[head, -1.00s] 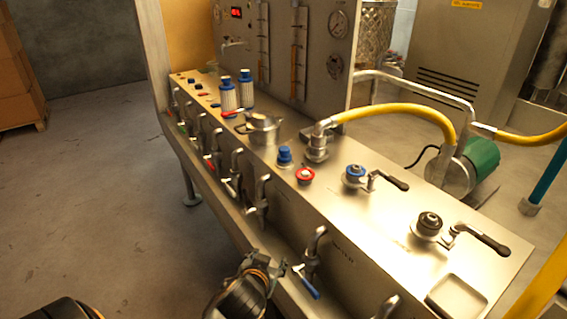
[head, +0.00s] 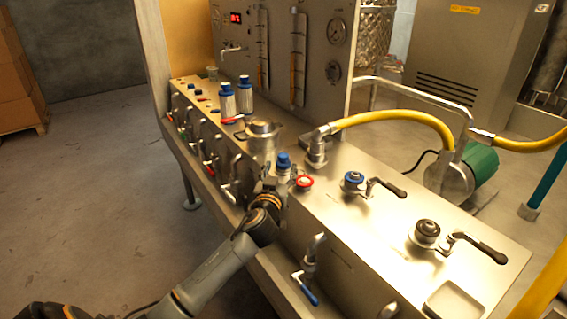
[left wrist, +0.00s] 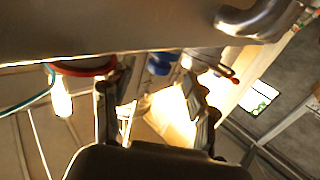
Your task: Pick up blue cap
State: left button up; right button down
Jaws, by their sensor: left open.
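The blue cap (head: 284,160) stands upright on the metal panel top, close to its front edge, and shows between my fingers in the left wrist view (left wrist: 159,64). My left gripper (head: 277,183) is open at the panel's front edge, right beside the cap and slightly in front of it. In the left wrist view its two fingers (left wrist: 155,98) are spread, one on each side of the cap's line, with nothing held. I cannot tell whether a finger touches the cap. The lower part of the cap is partly hidden by the gripper. My right gripper is not in view.
A red-ringed fitting (head: 303,182) sits close right of the cap. A metal pot-like fitting (head: 262,138) stands behind left, and a hose fitting (head: 316,148) behind right. Front taps (head: 308,258) stick out below. Two blue-topped filters (head: 236,95) stand farther back.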

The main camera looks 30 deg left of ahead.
aim_at(282, 158)
pick_arm(q)
jog(key=shift+w+a+r, duration=0.15)
jog(key=shift+w+a, duration=0.1)
jog(key=shift+w, duration=0.15)
jog(key=x, duration=0.2)
jog(key=r+p+x, duration=0.1)
jog(key=x, duration=0.1)
jog(key=shift+w+p, duration=0.1)
jog(key=shift+p, duration=0.2)
jog(key=shift+w+a, duration=0.2)
jog(key=shift+w, duration=0.15)
jog(key=shift+c, duration=0.8)
grip_shut()
